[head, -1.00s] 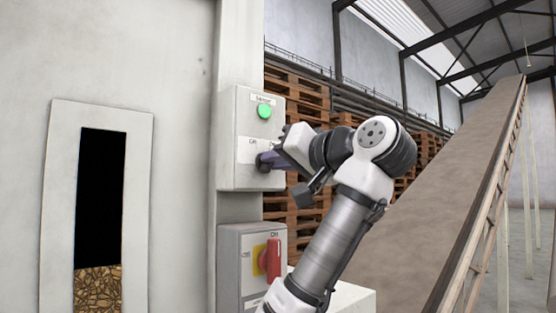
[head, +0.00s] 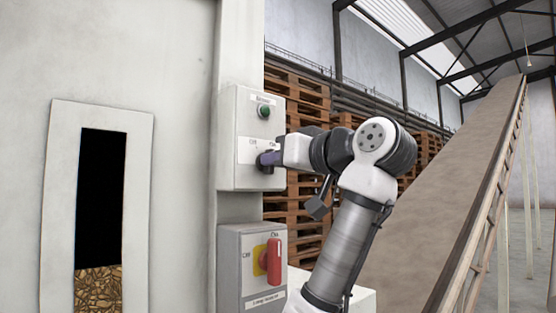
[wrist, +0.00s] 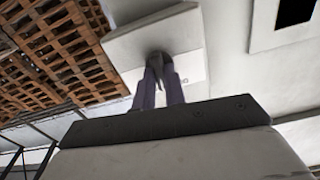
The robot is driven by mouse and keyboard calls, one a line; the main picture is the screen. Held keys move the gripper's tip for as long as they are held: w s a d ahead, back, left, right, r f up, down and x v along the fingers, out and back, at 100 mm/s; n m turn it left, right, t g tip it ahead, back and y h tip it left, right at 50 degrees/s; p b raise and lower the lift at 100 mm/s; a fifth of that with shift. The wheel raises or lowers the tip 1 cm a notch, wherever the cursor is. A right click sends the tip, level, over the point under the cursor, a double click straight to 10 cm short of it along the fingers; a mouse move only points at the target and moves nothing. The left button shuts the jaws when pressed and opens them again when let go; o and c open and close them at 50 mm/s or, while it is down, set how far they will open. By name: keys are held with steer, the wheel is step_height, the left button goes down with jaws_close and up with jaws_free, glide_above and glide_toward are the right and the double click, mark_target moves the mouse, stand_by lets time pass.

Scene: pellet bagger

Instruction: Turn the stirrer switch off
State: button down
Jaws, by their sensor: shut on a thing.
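The stirrer switch box (head: 240,108) is a light grey box on the machine's post, with a round green lamp (head: 264,112) near its top, now dark. Below the lamp is a white label plate (head: 246,148) with a dark rotary knob, mostly covered by my fingers. My gripper (head: 267,160) is at the knob and shut on it. In the wrist view the gripper's two fingers (wrist: 160,88) close on the knob (wrist: 158,62) against the box face. The label lettering is too small to read surely.
Below is a second box (head: 235,265) with a red handle (head: 274,261) on a yellow plate (head: 259,260), standing upright by "On". A window (head: 97,275) at left shows brown pellets. Wooden pallets (head: 300,90) and a sloping conveyor (head: 450,150) are to the right.

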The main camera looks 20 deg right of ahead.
steer(key=shift+n+p, duration=0.65)
steer(key=shift+n, duration=2.95)
steer(key=c, duration=1.5)
jaws_free()
steer(key=shift+o, duration=0.2)
steer(key=shift+s, duration=0.1)
steer(key=b+v, duration=0.3)
steer(key=v, duration=1)
steer(key=shift+s, duration=0.35)
steer(key=shift+d, duration=0.1)
